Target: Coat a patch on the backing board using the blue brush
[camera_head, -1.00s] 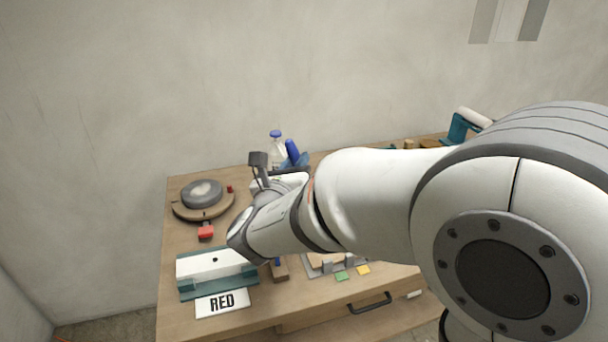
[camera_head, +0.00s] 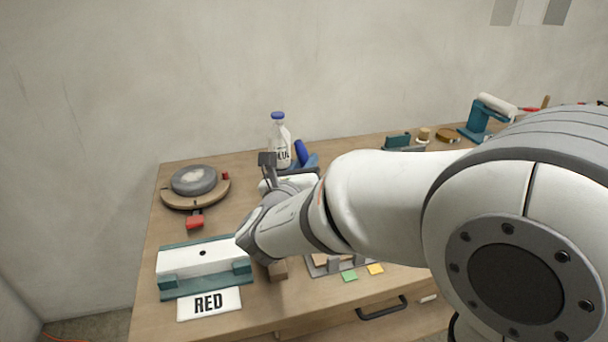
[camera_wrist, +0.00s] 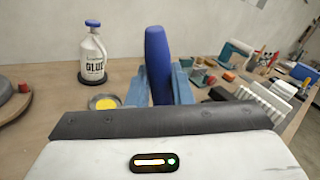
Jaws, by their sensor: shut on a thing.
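The blue brush shows as a thick, upright blue handle (camera_wrist: 158,65) in the middle of the wrist view and as a tilted blue handle (camera_head: 301,152) in the head view. Its lower part and bristles are hidden. A pale board in a grey frame (camera_head: 318,268), possibly the backing board, lies near the front, partly hidden by my arm.
A glue bottle (camera_head: 280,142) stands beside the brush, with a yellow dish (camera_wrist: 104,102) nearby. A round turntable (camera_head: 170,199) and a white-and-teal fixture with a RED sign (camera_head: 209,303) are at the left. A teal roller stand (camera_head: 478,118) is at the right.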

